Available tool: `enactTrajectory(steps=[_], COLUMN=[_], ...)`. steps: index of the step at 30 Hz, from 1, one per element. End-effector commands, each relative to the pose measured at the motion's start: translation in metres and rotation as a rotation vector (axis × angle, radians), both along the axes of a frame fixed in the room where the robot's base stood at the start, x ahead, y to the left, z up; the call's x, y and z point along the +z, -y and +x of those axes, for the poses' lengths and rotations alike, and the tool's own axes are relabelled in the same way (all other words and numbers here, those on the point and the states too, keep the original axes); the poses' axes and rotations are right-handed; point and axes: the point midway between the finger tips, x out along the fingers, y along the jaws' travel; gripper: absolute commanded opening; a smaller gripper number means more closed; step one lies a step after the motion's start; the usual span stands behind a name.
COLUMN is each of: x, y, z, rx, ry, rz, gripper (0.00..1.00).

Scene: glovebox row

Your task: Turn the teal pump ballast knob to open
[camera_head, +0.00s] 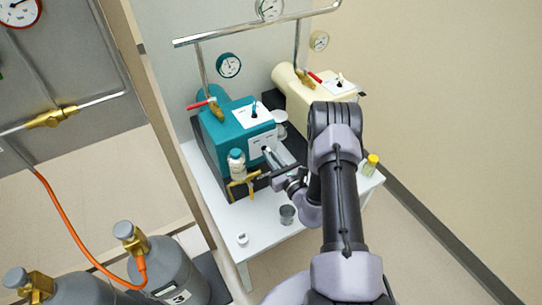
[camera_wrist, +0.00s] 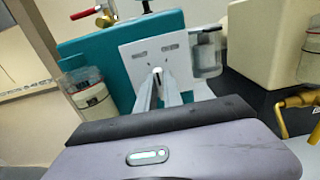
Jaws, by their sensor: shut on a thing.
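The teal pump (camera_head: 215,128) stands at the back left of a white table. In the wrist view the teal pump (camera_wrist: 100,65) fills the upper middle, with a white panel (camera_wrist: 135,48) on its front carrying two small dark labels. My gripper (camera_head: 267,152) reaches the white panel from the front. In the wrist view my gripper (camera_wrist: 158,78) has its two fingers closed together on the small pale ballast knob (camera_wrist: 158,70) low on the panel. The fingers hide most of the knob, so its pointing direction cannot be told.
A cream pump (camera_head: 297,100) stands to the right of the teal one. A clear bottle (camera_head: 236,162) and a brass fitting (camera_head: 240,187) are at the teal pump's front.

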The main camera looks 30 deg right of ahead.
Motion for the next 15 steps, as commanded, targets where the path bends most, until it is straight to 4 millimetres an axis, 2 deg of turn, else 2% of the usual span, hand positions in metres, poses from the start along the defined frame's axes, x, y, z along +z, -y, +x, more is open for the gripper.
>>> enactTrajectory(steps=[7, 15], x=[0.0002, 0.0004], y=[0.0004, 0.0017], z=[-0.0002, 0.0000], rx=[0.000, 0.000], ry=[-0.003, -0.008], rz=[0.065, 0.247], gripper=[0.00, 0.00])
